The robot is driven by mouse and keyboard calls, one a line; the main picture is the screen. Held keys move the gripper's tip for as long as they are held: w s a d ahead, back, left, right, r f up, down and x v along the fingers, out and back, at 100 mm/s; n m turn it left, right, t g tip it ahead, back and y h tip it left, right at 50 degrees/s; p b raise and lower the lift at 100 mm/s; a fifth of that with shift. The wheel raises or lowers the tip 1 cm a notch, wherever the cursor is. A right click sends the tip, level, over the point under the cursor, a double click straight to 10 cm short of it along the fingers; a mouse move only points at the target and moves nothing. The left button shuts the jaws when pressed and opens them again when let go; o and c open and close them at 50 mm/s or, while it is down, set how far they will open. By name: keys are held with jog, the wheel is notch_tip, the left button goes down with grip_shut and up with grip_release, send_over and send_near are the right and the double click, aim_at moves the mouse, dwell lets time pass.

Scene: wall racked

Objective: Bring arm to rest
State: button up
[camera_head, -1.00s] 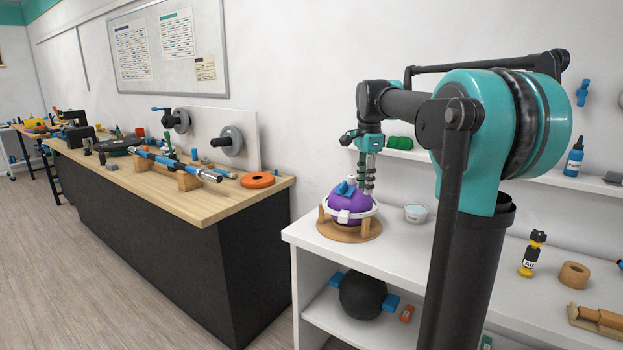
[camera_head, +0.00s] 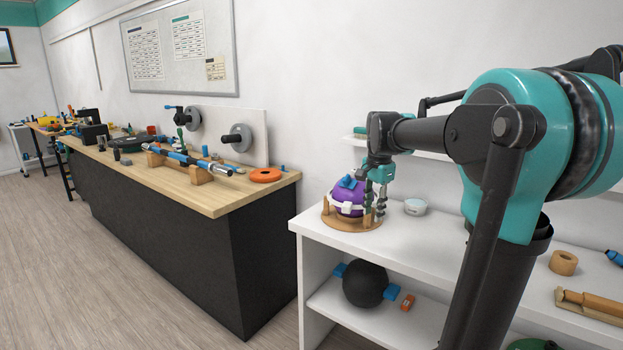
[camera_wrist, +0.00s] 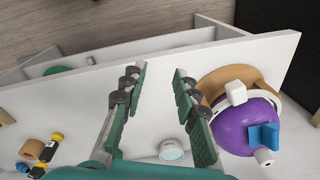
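My gripper (camera_head: 375,205) points down over the top of the white shelf unit (camera_head: 455,244), close to the right side of a purple ball (camera_head: 346,196) with a white band and blue clip. The ball sits on a round wooden stand (camera_head: 338,222). In the wrist view my gripper (camera_wrist: 155,72) has its two fingers wide apart with nothing between them. The purple ball (camera_wrist: 235,127) lies just right of the right finger there. In the head view the fingers partly overlap the ball and stand; I cannot tell whether they touch.
A small white-rimmed jar (camera_head: 415,207) stands right of the ball. A tape roll (camera_head: 563,263) and wooden pieces (camera_head: 590,304) lie farther right on the shelf. A dark ball (camera_head: 365,285) is on the lower shelf. A cluttered workbench (camera_head: 225,199) stands left, with open floor before it.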

jog(key=s+d+f+n+t, duration=0.1)
jog(key=s+f+n+t, duration=0.2)
jog(key=s+f+n, duration=0.8)
jog(key=s+f, duration=1.1)
jog(key=f, duration=0.1)
jog(key=shift+n, duration=0.4)
jog(key=shift+d, duration=0.1)
